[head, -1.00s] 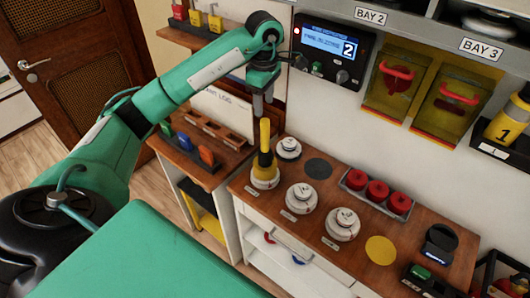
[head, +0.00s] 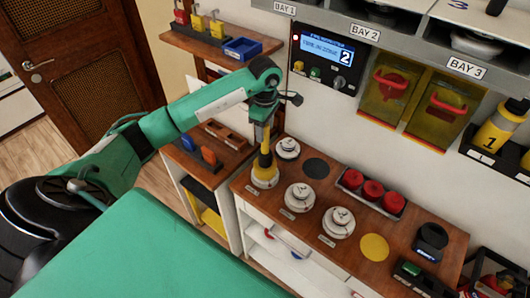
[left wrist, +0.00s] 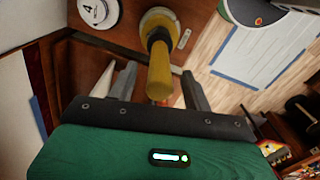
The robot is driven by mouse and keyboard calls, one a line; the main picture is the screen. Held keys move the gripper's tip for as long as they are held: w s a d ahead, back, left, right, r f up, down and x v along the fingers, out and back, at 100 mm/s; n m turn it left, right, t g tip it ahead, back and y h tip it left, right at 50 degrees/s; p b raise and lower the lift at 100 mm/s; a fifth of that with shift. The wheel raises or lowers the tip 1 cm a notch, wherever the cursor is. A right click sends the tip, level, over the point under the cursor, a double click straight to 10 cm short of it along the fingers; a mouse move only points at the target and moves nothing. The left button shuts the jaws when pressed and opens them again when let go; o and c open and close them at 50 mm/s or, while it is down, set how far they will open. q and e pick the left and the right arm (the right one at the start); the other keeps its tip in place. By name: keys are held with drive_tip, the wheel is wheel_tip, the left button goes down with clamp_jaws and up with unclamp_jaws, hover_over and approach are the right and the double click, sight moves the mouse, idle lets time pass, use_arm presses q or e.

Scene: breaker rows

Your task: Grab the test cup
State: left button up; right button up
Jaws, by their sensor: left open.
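The test cup, which I take to be the yellow-handled piece (head: 265,166) with a black collar and a round, wide yellow base, stands upright at the left end of the wooden counter. My left gripper (head: 264,133) is above it, pointing down, with its fingers at the top of the handle. In the left wrist view the yellow handle (left wrist: 160,72) reaches between the two spread fingers of the left gripper (left wrist: 157,88). A gap shows on each side of the handle. The gripper is open. My right gripper is in neither view.
Several white round knobbed pieces (head: 299,196) stand close by on the counter (head: 335,258). A tray of red knobs (head: 372,189) is to the right. A small control panel (head: 325,57) is on the wall behind. A lower wooden shelf (head: 222,158) is to the left.

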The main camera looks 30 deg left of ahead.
use_arm(q)
clamp_jaws()
idle(0.5)
